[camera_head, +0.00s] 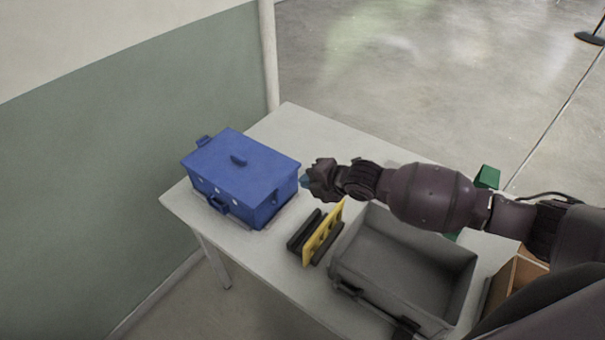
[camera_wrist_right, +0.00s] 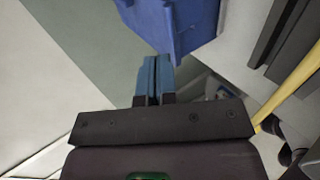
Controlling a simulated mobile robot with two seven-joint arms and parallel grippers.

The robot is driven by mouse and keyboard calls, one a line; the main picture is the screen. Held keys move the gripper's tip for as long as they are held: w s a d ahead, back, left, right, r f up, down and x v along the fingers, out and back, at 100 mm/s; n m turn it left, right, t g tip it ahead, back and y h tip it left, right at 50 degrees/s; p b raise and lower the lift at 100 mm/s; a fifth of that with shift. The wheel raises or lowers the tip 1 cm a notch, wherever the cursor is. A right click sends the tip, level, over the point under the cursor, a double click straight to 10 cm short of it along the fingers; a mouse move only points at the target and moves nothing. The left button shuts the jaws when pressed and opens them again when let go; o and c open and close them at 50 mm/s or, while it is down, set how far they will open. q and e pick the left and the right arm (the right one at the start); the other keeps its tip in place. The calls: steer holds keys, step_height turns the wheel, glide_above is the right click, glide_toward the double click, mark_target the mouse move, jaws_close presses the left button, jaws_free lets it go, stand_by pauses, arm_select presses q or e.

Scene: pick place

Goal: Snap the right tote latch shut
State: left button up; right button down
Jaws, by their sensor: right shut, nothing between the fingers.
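A blue tote (camera_head: 240,185) with its lid on stands at the far left of the table. My right gripper (camera_head: 305,181) is shut and empty, close beside the tote's right side. In the right wrist view the blue fingertips (camera_wrist_right: 156,62) are together, just short of the tote's lower corner (camera_wrist_right: 170,28); contact is not clear. My left gripper is not in view.
An open grey bin (camera_head: 405,262) stands on the white table (camera_head: 290,118) under my right arm. A yellow piece (camera_head: 323,235) with black parts lies between bin and tote. A green object (camera_head: 487,177) is behind my arm. A wall is at left.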

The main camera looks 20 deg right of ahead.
arm_select(q)
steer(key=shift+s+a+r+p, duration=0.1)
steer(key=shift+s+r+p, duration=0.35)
steer(key=shift+p, duration=0.35)
arm_select(e)
steer(key=v, duration=0.7)
steer(key=shift+r, duration=0.15)
